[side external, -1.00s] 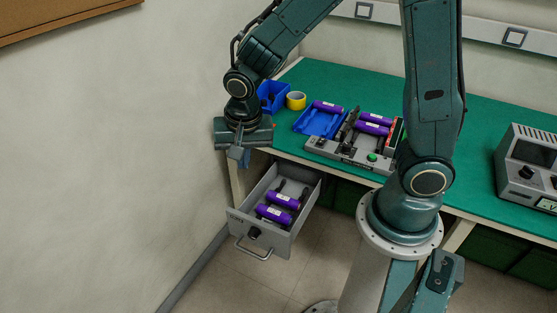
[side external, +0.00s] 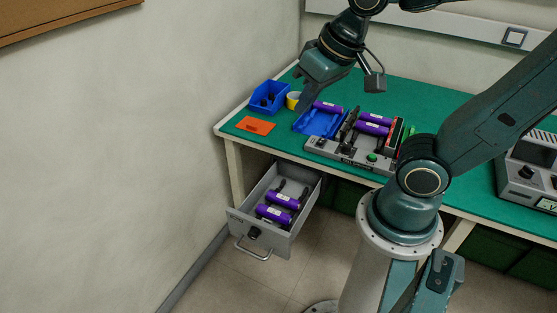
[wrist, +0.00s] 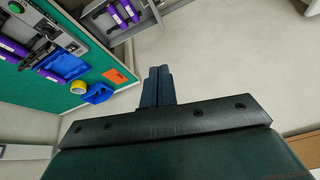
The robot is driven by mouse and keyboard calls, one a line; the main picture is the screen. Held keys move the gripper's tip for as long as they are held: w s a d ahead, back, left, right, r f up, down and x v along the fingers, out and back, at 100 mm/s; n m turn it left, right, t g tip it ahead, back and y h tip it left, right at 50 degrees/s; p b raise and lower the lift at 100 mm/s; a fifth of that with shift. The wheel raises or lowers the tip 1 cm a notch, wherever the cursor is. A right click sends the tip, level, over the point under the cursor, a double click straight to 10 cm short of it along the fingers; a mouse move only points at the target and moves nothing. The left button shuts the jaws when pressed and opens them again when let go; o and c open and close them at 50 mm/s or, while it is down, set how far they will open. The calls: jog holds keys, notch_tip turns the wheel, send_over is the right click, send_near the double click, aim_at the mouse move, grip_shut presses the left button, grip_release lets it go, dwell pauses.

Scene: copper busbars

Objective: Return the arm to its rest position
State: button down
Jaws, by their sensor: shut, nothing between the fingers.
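My gripper (side external: 306,101) is above the far left part of the green bench, over the area of the blue tray and the yellow tape roll. In the wrist view my gripper (wrist: 158,72) has its two dark fingers together with nothing between them. The rest of my arm rises out of the top of the side view, so part of it is hidden. My gripper appears clear of the objects, though its exact height above the bench is hard to tell.
On the bench (side external: 450,110) are a blue bin (side external: 268,96), an orange card (side external: 255,125), a yellow tape roll (side external: 291,100), a blue tray (side external: 313,124), a grey fixture (side external: 335,153) and a meter (side external: 528,175).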

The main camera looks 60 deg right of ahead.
jog(key=shift+s+d+r+n+t, duration=0.15)
jog(key=shift+s+r+n, duration=0.2)
jog(key=shift+s, duration=0.35)
jog(key=shift+s+r+n+t, duration=0.1)
jog(key=shift+s+r+n, duration=0.1)
jog(key=shift+s+n, duration=0.4)
jog(key=shift+s+d+r+n+t, duration=0.15)
jog(key=shift+s+r+n, duration=0.1)
jog(key=shift+s, duration=0.55)
